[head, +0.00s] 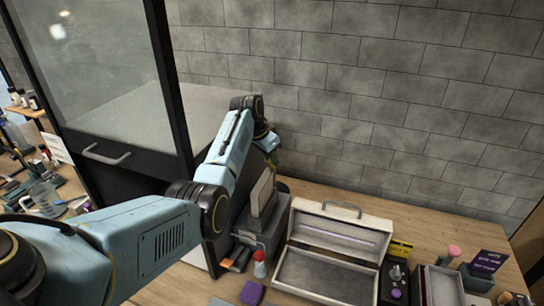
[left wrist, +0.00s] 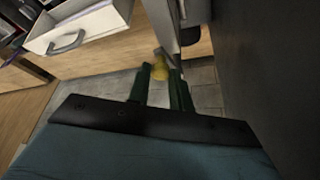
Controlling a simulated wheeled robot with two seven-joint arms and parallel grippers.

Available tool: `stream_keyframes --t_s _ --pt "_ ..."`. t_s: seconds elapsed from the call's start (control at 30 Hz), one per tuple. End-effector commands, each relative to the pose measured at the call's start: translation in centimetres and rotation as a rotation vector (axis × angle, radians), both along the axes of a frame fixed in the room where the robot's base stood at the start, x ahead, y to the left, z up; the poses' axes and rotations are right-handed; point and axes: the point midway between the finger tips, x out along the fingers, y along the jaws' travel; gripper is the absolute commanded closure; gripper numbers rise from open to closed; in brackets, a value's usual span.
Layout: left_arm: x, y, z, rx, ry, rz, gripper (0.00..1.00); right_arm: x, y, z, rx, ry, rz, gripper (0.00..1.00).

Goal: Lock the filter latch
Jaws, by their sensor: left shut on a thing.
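My left gripper (head: 270,148) is at the back, beside the dark cabinet and above a grey device (head: 262,232) with an upright panel. In the left wrist view, the two dark green fingers of this gripper (left wrist: 160,88) are closed around a small yellow piece (left wrist: 160,70), which looks like the filter latch. The yellow piece meets a grey metal part (left wrist: 163,30) beyond it. The fingertips are partly hidden in the head view, and I cannot tell the latch's exact position. My right gripper is in neither view.
A glass-fronted cabinet (head: 105,155) stands to the left. An open white case (head: 290,248) with a handle lies on the wooden table. A red-capped bottle (head: 259,266), a purple block (head: 252,293) and a purple sign (head: 488,261) are near it. A block wall (head: 380,90) closes the back.

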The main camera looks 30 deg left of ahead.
Motion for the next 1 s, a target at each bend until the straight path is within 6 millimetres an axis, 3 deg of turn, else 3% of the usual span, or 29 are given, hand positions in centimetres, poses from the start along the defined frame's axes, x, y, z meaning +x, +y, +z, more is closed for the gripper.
stream_keyframes --t_s 0.17,0.2,0.33,0.67,1.0 --pt "0.0 0.0 0.1 0.0 -0.002 0.003 1.0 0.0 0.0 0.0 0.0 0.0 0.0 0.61" --pt "0.1 0.0 0.1 0.0 -0.002 0.003 0.74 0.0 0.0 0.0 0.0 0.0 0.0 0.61" --pt "0.0 0.0 0.1 0.0 -0.002 0.004 0.58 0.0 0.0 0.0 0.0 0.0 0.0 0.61" --pt "0.1 0.0 0.4 0.001 -0.003 0.004 0.58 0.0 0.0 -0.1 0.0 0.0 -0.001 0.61" --pt "0.1 0.0 6.3 0.001 -0.006 0.004 0.58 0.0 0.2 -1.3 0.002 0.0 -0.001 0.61"
